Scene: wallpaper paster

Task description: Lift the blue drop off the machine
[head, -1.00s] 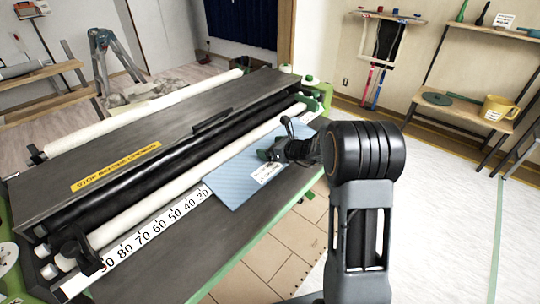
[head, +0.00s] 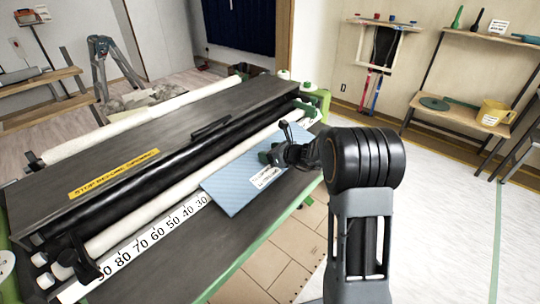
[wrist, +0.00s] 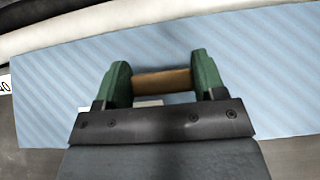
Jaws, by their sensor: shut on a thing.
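The blue drop (head: 236,185) is a flat, light-blue striped sheet with a white label (head: 266,177). In the head view it lies along the front of the machine (head: 128,178), beside the white roller and over the right end of the number scale. In the wrist view the blue drop (wrist: 55,100) fills most of the picture. My gripper (wrist: 162,80) has its green fingers on both ends of a brown bar-shaped handle (wrist: 162,80) above the sheet. In the head view my gripper (head: 272,155) is over the sheet's right part. I cannot tell whether the sheet is clear of the machine.
The long white roller (head: 150,205) and the number scale (head: 150,237) run along the machine's front. A yellow warning strip (head: 114,173) lies on its top. The floor (head: 440,210) at the right is clear.

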